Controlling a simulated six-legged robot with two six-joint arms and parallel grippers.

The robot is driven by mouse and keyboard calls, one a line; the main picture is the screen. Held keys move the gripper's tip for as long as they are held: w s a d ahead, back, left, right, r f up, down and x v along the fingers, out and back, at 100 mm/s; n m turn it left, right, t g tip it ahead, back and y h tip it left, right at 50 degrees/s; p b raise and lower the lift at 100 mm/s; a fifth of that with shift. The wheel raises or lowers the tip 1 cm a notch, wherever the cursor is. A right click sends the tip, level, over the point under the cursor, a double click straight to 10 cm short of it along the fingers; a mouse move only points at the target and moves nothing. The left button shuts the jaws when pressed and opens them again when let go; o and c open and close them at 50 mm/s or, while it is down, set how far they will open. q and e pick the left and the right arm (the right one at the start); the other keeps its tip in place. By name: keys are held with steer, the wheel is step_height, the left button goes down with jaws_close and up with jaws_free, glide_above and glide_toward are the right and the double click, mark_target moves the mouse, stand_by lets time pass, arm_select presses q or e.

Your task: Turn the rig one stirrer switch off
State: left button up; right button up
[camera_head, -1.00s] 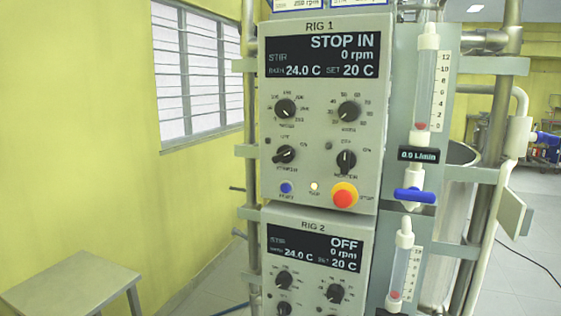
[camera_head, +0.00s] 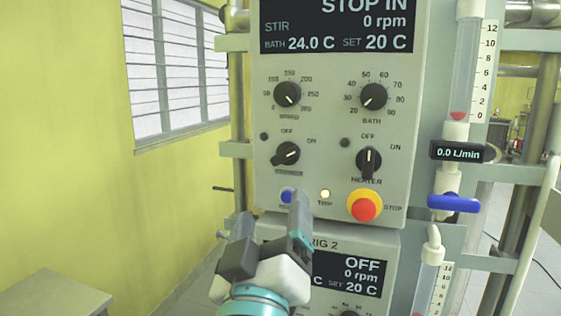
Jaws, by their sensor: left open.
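The rig one panel (camera_head: 330,135) fills the middle of the view. Its display (camera_head: 338,25) reads "STOP IN", STIR 0 rpm, bath 24.0 C, set 20 C. One finger overlaps the blue button in the picture. My right gripper is out of view.
The heater switch (camera_head: 368,162) sits to the right, above a red stop button (camera_head: 365,206) with a yellow collar. A blue button (camera_head: 287,196) and a lit trip lamp (camera_head: 325,194) are close to my fingers. A blue valve handle (camera_head: 453,203) is at right. The rig two display (camera_head: 349,275) is below.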

mark_target(284, 158)
arm_select(q)
steer(key=p+x, duration=0.1)
steer(key=x, duration=0.3)
steer(key=p+x, duration=0.1)
steer(key=x, duration=0.3)
steer(key=p+x, duration=0.1)
steer(key=x, duration=0.4)
steer(key=shift+d+p, duration=0.3)
steer(key=shift+p, duration=0.1)
steer(key=shift+w+f, duration=0.1)
steer(key=shift+w, duration=0.25)
steer(key=shift+s+a, duration=0.1)
steer(key=shift+s, duration=0.2)
steer(key=shift+w, duration=0.15)
steer(key=c, duration=1)
